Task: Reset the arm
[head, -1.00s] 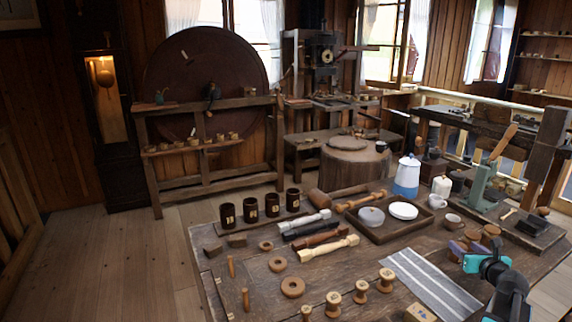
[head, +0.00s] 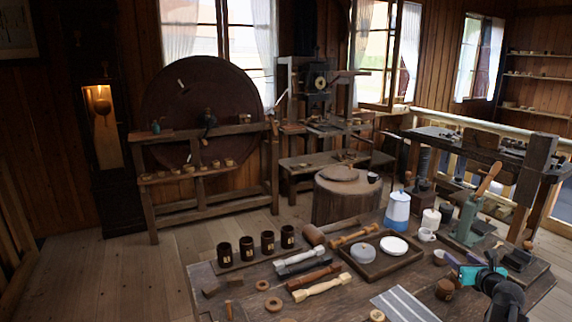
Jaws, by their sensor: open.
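My gripper (head: 468,272) shows in the head view at the lower right, over the right part of the workbench (head: 262,270). Its dark arm with teal parts comes up from the bottom edge. The jaws are open, and I see nothing held between them. The fingertips are small and hard to make out. A small brown turned piece (head: 445,290) stands on the bench to the left of the gripper.
Four-sided tray (head: 362,272) with pale round dishes lies mid-bench. Dark mugs (head: 247,248), turned spindles (head: 320,287) and a striped cloth (head: 405,304) lie around. A white-and-blue pot (head: 397,212) and green press (head: 466,220) stand behind.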

